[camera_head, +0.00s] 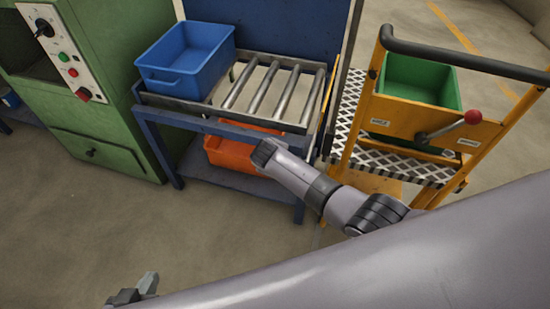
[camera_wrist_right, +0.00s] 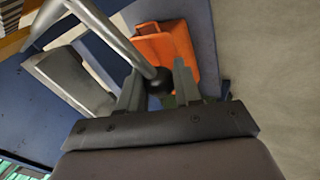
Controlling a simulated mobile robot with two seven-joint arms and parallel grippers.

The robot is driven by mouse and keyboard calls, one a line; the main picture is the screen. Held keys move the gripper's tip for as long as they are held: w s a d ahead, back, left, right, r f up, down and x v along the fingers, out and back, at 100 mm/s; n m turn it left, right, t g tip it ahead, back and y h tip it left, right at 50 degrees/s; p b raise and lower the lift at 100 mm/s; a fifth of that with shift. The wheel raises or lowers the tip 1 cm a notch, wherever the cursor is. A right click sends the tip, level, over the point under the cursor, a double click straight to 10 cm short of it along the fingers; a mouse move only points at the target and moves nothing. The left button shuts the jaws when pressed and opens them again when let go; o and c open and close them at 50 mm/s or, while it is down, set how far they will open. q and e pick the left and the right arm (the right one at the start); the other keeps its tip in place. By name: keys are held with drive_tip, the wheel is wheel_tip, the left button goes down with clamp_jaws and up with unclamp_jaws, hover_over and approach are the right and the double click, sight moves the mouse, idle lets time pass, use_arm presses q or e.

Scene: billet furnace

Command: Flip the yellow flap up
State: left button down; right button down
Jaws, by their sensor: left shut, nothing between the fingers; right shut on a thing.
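A narrow yellow strip (camera_head: 328,113) runs along the right end of the roller table (camera_head: 250,125), beside a grey upright bar; I cannot tell whether it is the flap seen edge-on. My right arm reaches across to the table's front right, and its gripper is hidden in the head view. In the right wrist view my right gripper (camera_wrist_right: 160,88) is shut on a dark round knob (camera_wrist_right: 160,80) at the end of a grey rod (camera_wrist_right: 118,42). My left gripper (camera_head: 135,290) is shut and empty at the bottom left, far from the table.
A blue bin (camera_head: 187,60) stands at the rollers' left. An orange bin (camera_head: 232,153) sits on the lower shelf. At right, a yellow cart (camera_head: 430,118) with a black rail holds a green bin (camera_head: 418,78). A green machine (camera_head: 95,70) stands at left. Floor in front is clear.

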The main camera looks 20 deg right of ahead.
drive_tip(key=shift+d+f+h+b, duration=0.1)
drive_tip(key=shift+f+h+b, duration=0.2)
drive_tip(key=shift+f+h, duration=0.1)
drive_tip(key=c, duration=0.8)
unclamp_jaws()
drive_tip(key=p+v, duration=0.4)
drive_tip(key=v, duration=0.3)
drive_tip(key=shift+r, duration=0.1)
